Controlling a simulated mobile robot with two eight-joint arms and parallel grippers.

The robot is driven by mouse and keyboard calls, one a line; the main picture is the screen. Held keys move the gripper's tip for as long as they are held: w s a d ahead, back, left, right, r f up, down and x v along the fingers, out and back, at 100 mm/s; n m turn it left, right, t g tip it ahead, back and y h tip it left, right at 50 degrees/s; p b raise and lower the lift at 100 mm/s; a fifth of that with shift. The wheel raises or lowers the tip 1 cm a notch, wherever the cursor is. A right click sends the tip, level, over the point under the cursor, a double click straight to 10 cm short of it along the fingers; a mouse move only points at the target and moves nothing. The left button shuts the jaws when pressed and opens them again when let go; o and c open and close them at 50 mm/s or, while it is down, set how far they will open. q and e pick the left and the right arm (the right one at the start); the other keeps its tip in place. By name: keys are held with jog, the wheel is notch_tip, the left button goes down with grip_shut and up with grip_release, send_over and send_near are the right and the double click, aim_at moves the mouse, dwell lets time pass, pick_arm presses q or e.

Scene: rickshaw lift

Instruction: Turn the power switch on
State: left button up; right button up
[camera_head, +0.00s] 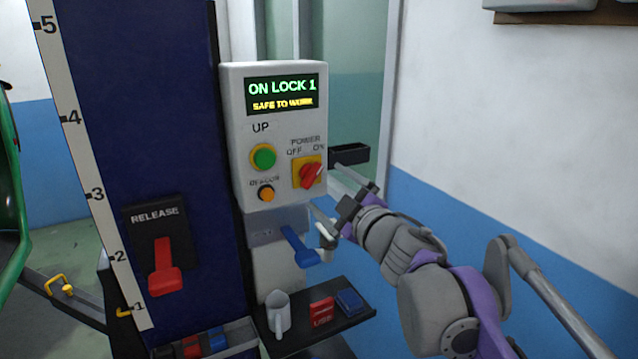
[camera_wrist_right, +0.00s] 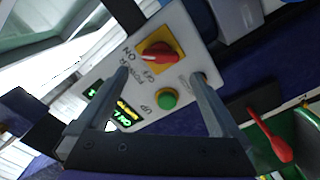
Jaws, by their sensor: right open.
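The power switch is a red rotary knob (camera_head: 311,176) on a yellow plate, on the right side of the white control box (camera_head: 283,215). OFF and ON labels are above it. In the head view the knob slants to the upper right, toward ON. The box display (camera_head: 282,94) reads "ON LOCK 1" and "SAFE TO WORK". My right gripper (camera_head: 325,188) is open just right of the knob. In the right wrist view the knob (camera_wrist_right: 160,56) shows between and beyond the spread fingers (camera_wrist_right: 162,75), with nothing held. My left gripper is not in view.
A green UP button (camera_head: 263,157) and an orange button (camera_head: 266,193) are left of the knob. A blue lever (camera_head: 299,247) sticks out below the box. A red RELEASE lever (camera_head: 164,272) is on the blue column.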

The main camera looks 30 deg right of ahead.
jog(key=s, duration=0.4)
jog(key=shift+f, duration=0.15)
dwell(0.4)
